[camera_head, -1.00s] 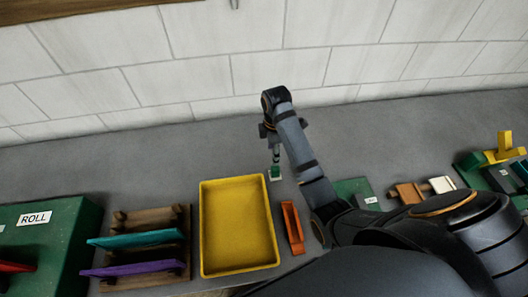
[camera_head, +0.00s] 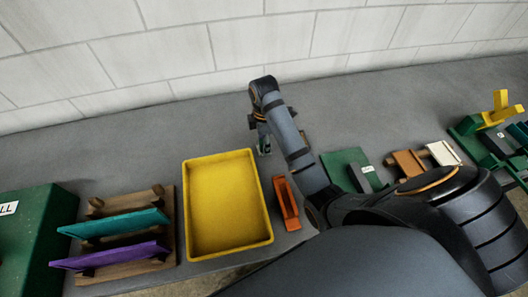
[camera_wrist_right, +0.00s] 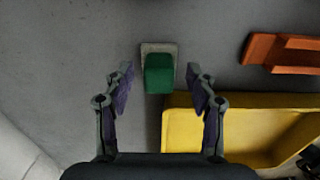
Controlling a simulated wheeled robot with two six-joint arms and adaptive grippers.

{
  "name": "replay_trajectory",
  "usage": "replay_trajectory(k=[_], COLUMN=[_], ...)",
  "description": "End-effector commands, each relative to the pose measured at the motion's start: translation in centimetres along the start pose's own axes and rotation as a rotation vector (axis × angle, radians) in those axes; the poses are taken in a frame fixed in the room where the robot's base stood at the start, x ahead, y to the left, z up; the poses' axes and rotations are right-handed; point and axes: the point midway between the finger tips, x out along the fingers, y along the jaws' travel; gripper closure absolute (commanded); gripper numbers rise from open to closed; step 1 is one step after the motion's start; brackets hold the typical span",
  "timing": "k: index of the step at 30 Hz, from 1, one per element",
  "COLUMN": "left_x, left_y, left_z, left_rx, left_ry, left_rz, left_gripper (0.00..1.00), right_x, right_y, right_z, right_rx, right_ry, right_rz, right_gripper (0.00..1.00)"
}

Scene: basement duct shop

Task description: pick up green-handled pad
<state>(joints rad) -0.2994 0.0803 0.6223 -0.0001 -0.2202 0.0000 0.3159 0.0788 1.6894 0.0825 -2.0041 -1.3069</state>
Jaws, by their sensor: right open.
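The green-handled pad shows in the right wrist view as a green block handle (camera_wrist_right: 158,75) on a pale grey base, lying on the grey bench. My right gripper (camera_wrist_right: 160,85) is open, with one finger to each side of the pad and not touching it. In the head view my right gripper (camera_head: 263,148) points down over the bench, and only a small bit of the pad (camera_head: 265,151) shows beneath it. My left gripper is not in view.
A yellow tray (camera_head: 187,215) stands close to the pad. A wooden rack (camera_head: 168,200) with teal and purple pieces stands left. The bench behind is clear.

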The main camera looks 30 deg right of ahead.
Motion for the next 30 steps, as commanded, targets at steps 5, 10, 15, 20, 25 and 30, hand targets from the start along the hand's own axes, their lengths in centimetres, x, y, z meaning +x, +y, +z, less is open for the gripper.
replay_trajectory(k=[5, 10, 15, 20, 25, 30], left_x=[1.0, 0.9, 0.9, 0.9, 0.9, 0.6], left_y=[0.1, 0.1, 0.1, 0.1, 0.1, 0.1], left_z=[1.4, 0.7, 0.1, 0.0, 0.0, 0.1], left_rx=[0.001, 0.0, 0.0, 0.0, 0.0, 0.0], left_ry=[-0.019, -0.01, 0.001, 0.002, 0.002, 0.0], left_rz=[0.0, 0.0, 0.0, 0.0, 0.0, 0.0], left_gripper=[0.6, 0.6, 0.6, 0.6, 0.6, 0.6], right_x=[1.5, 1.4, 1.4, 1.4, 1.4, 1.1], right_y=[0.0, 0.0, 0.0, 0.0, 0.0, 0.0], right_z=[0.0, 0.0, 0.0, 0.0, 0.0, 0.0], right_rx=[0.0, 0.0, 0.0, 0.0, 0.0, 0.0], right_ry=[0.0, 0.0, 0.0, 0.0, 0.0, 0.0], right_rz=[-0.001, -0.001, -0.001, -0.001, -0.001, -0.001], right_gripper=[0.43, 0.5, 0.73, 0.95, 1.0, 1.0])
